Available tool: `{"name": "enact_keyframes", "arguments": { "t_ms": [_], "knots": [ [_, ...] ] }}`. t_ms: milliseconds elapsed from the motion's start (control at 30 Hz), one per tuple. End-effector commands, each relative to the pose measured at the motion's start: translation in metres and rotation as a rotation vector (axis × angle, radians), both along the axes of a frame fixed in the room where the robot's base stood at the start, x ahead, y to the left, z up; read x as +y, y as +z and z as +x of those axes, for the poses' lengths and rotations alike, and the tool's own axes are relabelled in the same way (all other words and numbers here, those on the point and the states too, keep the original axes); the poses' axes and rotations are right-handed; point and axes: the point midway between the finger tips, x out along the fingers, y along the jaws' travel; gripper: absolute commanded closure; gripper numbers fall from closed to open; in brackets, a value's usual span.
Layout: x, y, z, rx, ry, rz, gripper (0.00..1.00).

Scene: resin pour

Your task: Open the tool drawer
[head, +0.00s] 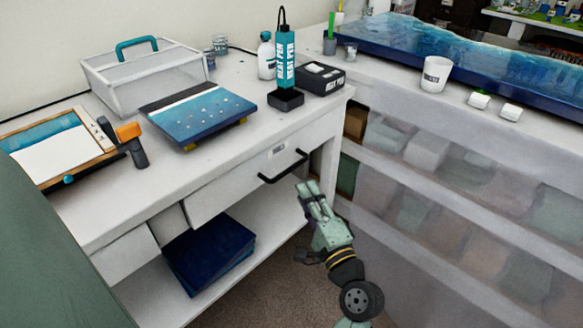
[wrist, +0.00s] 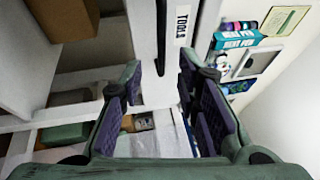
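The tool drawer (head: 232,178) is in the white bench, with a black bar handle (head: 283,168) and a small label. In the wrist view the label (wrist: 181,26) reads TOOLS, and the handle (wrist: 162,42) runs upright in the picture. I cannot tell whether the drawer sits fully flush. My gripper (head: 308,188) is just right of and below the handle's right end in the head view. In the wrist view my gripper (wrist: 158,72) has its fingers apart and nothing held. The handle appears between and beyond the fingertips; I see no contact.
On the bench top stand a blue panel (head: 198,112), a heat pen (head: 285,62), a black box (head: 320,78) and a clear bin (head: 140,80). Dark blue panels (head: 208,252) lie on the lower shelf. A shelf unit with bins (head: 425,150) stands close on the right.

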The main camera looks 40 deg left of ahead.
Motion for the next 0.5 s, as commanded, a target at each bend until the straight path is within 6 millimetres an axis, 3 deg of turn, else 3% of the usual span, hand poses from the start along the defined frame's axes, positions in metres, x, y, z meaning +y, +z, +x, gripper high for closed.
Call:
{"name": "enact_keyframes", "arguments": {
  "t_ms": [300,500],
  "knots": [
    [0.055,0.015,0.027,-0.005,0.002,-0.001,0.7],
    [0.075,0.017,0.038,-0.005,0.001,-0.001,0.7]
  ]
}}
